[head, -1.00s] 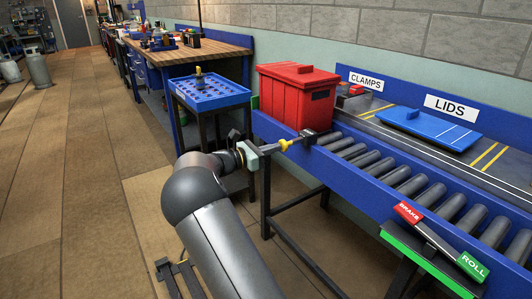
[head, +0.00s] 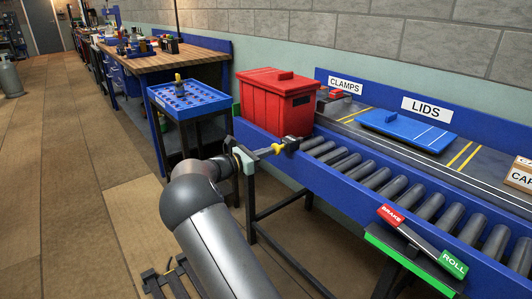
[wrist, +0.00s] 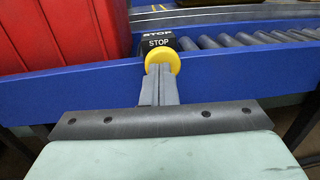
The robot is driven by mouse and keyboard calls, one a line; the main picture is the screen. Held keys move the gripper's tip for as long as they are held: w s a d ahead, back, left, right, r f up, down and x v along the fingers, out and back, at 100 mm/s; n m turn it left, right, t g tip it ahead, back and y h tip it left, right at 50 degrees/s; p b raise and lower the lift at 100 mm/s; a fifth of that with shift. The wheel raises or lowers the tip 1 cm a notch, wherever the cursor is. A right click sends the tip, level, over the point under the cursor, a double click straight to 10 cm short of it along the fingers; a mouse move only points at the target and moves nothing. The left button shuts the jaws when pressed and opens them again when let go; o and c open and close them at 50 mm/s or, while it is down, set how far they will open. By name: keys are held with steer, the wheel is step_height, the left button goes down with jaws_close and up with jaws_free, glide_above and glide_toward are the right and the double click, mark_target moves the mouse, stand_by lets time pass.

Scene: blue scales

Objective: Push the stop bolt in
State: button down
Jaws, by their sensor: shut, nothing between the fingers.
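The stop bolt shows as a yellow round knob (head: 277,149) on the near side of a black block (head: 291,143) at the conveyor's blue side rail. In the wrist view the yellow knob (wrist: 174,58) sits right against the black block marked STOP (wrist: 159,41), with little or no shaft visible between them. My gripper (wrist: 160,72) is shut and empty. Its fingertips point straight at the knob and overlap its lower middle in the wrist view, seemingly touching it. In the head view my gripper (head: 264,152) reaches the knob from the left.
A red lidded crate (head: 275,105) stands on the conveyor just left of the block. Bare rollers (head: 375,178) run to the right. A BRAKE/ROLL pedal (head: 422,241) is at the lower right. A blue tray stand (head: 190,98) is behind my arm.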

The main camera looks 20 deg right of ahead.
steer(key=s+a+p, duration=0.2)
steer(key=a+p, duration=0.1)
steer(key=a, duration=1.1)
steer(key=s+d+r+m+g+y+p, duration=0.25)
steer(key=s+r+m+y+p, duration=0.2)
steer(key=s, duration=0.45)
steer(key=s+d+r+m+g+y+p, duration=0.25)
steer(key=s+m+y+p, duration=0.2)
steer(key=s, duration=0.45)
steer(key=s+a+r+m+y+p, duration=0.3)
steer(key=s, duration=0.5)
steer(key=s+a+r+m+t+y+p, duration=0.1)
steer(key=s+a+r+m+y+p, duration=0.2)
steer(key=s, duration=0.4)
steer(key=s+a+r+m+t+y+p, duration=0.1)
steer(key=s+a+r+m+y+p, duration=0.2)
steer(key=s, duration=0.5)
steer(key=shift+s+a+r+m+p, duration=0.3)
steer(key=shift+a+r+m+p, duration=0.4)
steer(key=shift+p, duration=0.5)
steer(key=shift+d, duration=0.15)
